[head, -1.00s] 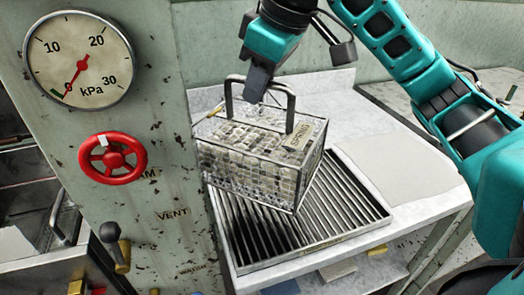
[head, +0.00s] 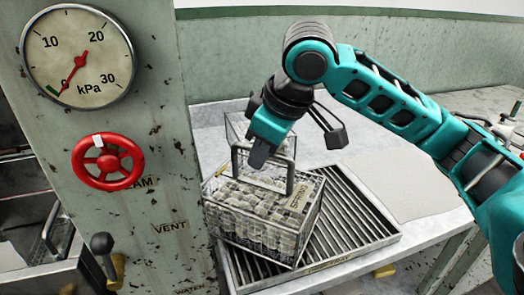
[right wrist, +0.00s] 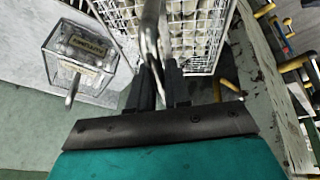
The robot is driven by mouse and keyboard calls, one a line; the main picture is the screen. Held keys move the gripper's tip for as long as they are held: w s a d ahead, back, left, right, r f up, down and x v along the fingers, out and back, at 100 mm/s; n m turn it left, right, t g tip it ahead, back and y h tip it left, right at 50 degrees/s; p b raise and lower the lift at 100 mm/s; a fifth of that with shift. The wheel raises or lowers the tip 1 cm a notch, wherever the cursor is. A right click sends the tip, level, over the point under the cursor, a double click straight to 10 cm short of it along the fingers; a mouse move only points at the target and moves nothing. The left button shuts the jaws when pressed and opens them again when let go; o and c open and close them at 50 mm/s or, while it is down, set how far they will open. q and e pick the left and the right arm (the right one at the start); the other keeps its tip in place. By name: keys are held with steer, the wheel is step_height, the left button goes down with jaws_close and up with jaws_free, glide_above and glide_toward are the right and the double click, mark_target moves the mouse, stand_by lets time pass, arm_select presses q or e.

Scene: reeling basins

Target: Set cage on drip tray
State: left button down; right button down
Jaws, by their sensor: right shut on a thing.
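The cage (head: 262,222) is a wire-mesh box full of pale cocoon-like lumps, with a grey arched handle and a label on top. It is over the left part of the drip tray (head: 352,220), a dark slatted metal tray on the pale bench, and turned at an angle to it. I cannot tell whether its base touches the slats. My right gripper (head: 258,158) is shut on the cage's handle from above. In the right wrist view its fingers (right wrist: 160,82) pinch the handle, with the cage mesh (right wrist: 200,35) beyond. My left gripper is not in view.
A clear labelled box (right wrist: 80,58) with a handle stands behind the cage. The green pillar with the gauge (head: 78,58) and red handwheel (head: 108,162) rises close to the cage's left side. The bench right of the tray holds a flat pale sheet (head: 385,185).

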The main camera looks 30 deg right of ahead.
steer(key=c, duration=1.4)
jaws_free()
steer(key=o, duration=0.3)
arm_select(q)
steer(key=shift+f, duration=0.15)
steer(key=p, duration=0.1)
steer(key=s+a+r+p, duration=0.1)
steer(key=p, duration=0.1)
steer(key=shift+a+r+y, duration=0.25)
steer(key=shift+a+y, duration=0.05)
arm_select(e)
steer(key=v, duration=1.2)
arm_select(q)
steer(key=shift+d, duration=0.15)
